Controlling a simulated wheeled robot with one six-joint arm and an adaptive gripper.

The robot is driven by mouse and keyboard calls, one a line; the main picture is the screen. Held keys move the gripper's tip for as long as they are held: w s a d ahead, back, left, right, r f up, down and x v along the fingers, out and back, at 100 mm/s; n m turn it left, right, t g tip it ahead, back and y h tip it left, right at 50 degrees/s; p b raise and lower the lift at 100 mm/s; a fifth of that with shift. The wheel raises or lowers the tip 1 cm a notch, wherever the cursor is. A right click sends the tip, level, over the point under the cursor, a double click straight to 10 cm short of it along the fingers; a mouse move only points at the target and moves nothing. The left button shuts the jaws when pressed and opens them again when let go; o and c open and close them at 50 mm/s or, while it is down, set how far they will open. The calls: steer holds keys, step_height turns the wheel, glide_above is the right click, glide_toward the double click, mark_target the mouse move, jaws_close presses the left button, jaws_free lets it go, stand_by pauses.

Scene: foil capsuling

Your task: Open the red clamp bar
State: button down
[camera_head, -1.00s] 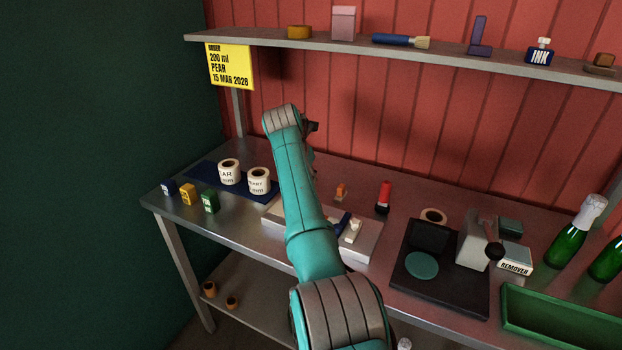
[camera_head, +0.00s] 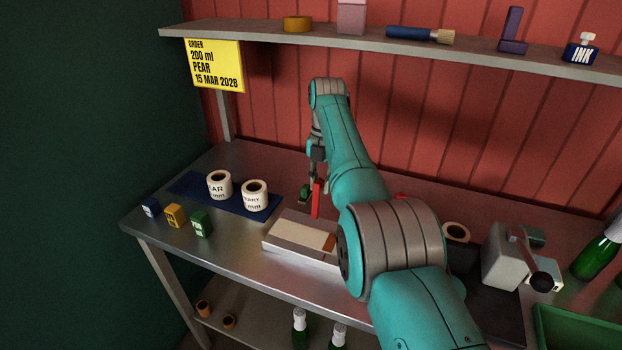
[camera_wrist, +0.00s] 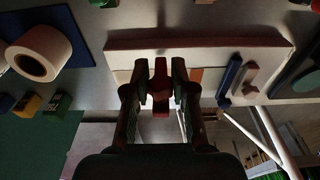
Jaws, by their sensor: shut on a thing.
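The red clamp bar (camera_head: 317,199) stands close to upright at the back edge of a pale grey block (camera_head: 283,239) on the steel bench. My gripper (camera_head: 310,190) points down from the wrist, with its dark green fingertip beside the bar. In the wrist view, my gripper (camera_wrist: 160,88) has one finger on each side of the red bar (camera_wrist: 160,75) and is shut on it. The pale block (camera_wrist: 220,46) lies just beyond the fingertips there. My forearm hides the block's right end in the head view.
Two label rolls (camera_head: 219,184) stand on a blue mat (camera_head: 190,184) to the left, with small coloured cubes (camera_head: 175,215) in front. A grey lever press (camera_head: 505,257) stands to the right. A shelf (camera_head: 370,36) runs above along the red wall.

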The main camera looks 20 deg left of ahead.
steer(key=shift+f, duration=0.2)
steer(key=c, duration=0.9)
jaws_free()
steer(key=shift+c, duration=0.2)
steer(key=shift+a+r, duration=0.1)
steer(key=shift+r, duration=0.05)
